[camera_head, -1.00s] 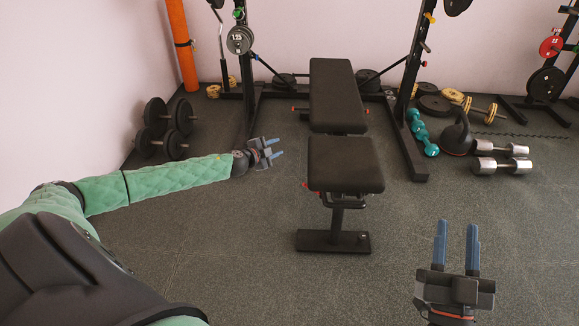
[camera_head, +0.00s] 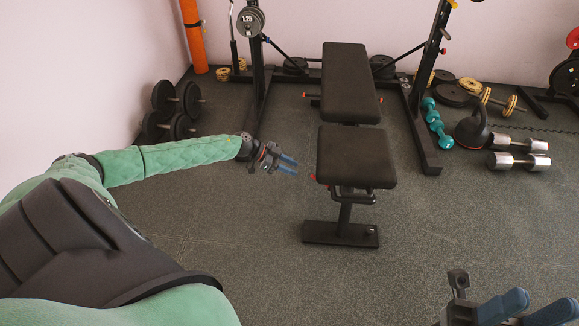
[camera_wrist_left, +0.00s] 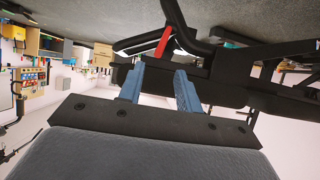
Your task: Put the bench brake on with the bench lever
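The black bench (camera_head: 350,80) stands in the middle, with its seat (camera_head: 356,157) closest to me. A small red lever end (camera_head: 313,177) shows at the left of the seat; most of that lever is hidden under the seat. In the left wrist view a red lever (camera_wrist_left: 164,41) sits among black bench parts, just beyond the fingertips. My left gripper (camera_head: 289,166) is left of the seat, its blue fingers pointing at it, apart and empty. In the wrist view the fingers (camera_wrist_left: 158,86) have a clear gap. My right gripper (camera_head: 528,306) is at the bottom right, open and empty.
A black rack post (camera_head: 425,130) stands right of the bench. Dumbbells (camera_head: 518,152), a kettlebell (camera_head: 472,131) and teal weights (camera_head: 437,124) lie further right. The floor in front is clear.

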